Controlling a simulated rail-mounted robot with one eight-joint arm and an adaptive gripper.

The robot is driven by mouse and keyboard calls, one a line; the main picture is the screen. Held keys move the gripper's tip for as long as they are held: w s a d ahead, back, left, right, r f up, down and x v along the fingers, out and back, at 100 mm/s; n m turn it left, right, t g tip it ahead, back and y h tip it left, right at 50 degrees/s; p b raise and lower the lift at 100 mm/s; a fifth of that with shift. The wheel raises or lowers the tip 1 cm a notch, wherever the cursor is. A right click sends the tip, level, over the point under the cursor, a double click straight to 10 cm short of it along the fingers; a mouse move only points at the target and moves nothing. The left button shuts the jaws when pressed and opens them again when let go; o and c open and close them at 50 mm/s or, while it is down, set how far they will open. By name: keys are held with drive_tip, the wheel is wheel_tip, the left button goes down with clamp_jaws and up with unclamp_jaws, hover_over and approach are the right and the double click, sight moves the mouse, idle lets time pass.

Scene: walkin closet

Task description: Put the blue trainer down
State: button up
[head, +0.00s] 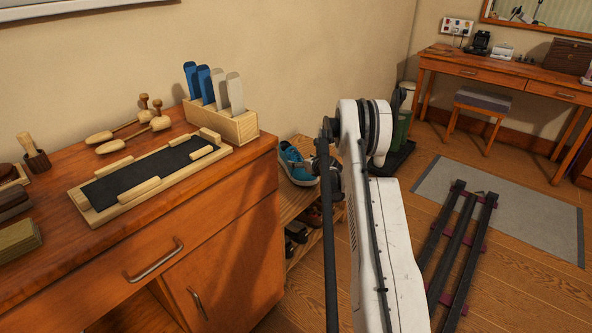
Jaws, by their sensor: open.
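The blue trainer (297,163) has a white sole and sits on the top shelf of a low wooden shoe rack (294,198), just right of the cabinet. My white arm and a dark upright bar stand in front of the rack's right side and hide part of it, close to the trainer's right end. I cannot tell whether anything touches the trainer.
Darker shoes (298,230) fill the lower rack. The wooden cabinet (235,180) holds a black-padded tray (150,172), a box of blue and white upright pieces (222,122), shoe trees and brushes. A grey rug (530,215) and desk (520,78) lie right; floor between is partly clear.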

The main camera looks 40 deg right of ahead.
sight(297, 159)
drive_tip(key=b+x, duration=0.1)
drive_tip(key=x, duration=0.1)
drive_tip(key=b+x, duration=0.1)
drive_tip(key=x, duration=0.2)
drive_tip(key=shift+d+f, duration=0.1)
drive_tip(key=shift+f, duration=0.25)
drive_tip(key=shift+w+d, duration=0.1)
drive_tip(key=shift+w, duration=0.15)
drive_tip(key=c, duration=1.7)
